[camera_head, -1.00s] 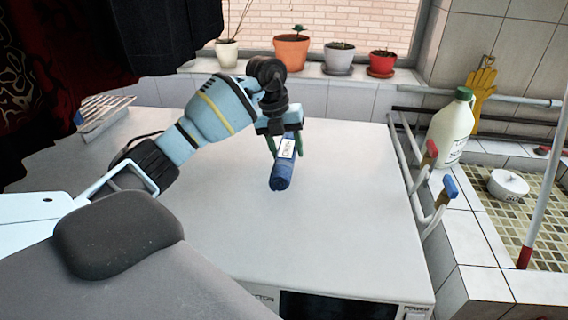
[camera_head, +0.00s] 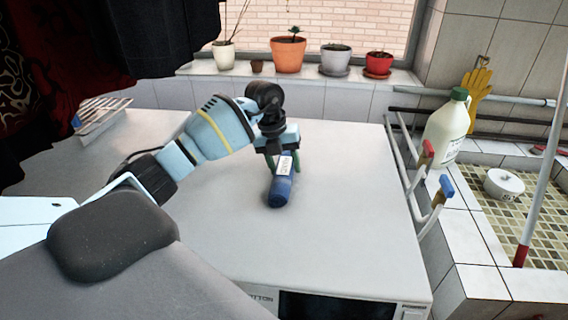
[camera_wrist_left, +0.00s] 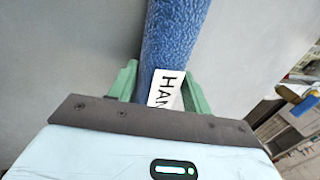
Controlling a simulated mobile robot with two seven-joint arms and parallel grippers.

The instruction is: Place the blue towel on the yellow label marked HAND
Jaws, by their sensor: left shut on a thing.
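The blue towel (camera_head: 281,190) is a tight roll with a white tag (camera_head: 284,166) on it. My left gripper (camera_head: 283,163) is shut on the towel, a green finger on each side of its far part, over the white machine top (camera_head: 340,215). I cannot tell whether the towel touches that top. In the left wrist view the towel (camera_wrist_left: 170,40) runs between the green fingers (camera_wrist_left: 162,88), and its tag (camera_wrist_left: 166,88) reads "HAN", the rest hidden. No yellow label marked HAND shows in these views. My right gripper is not in view.
Red and blue tap handles (camera_head: 427,153) with white pipes stand at the machine's right edge. Beyond are a green-capped bottle (camera_head: 446,130), a tiled basin (camera_head: 500,220) and a yellow glove (camera_head: 478,95). Pots line the sill (camera_head: 310,74). The machine top around the towel is clear.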

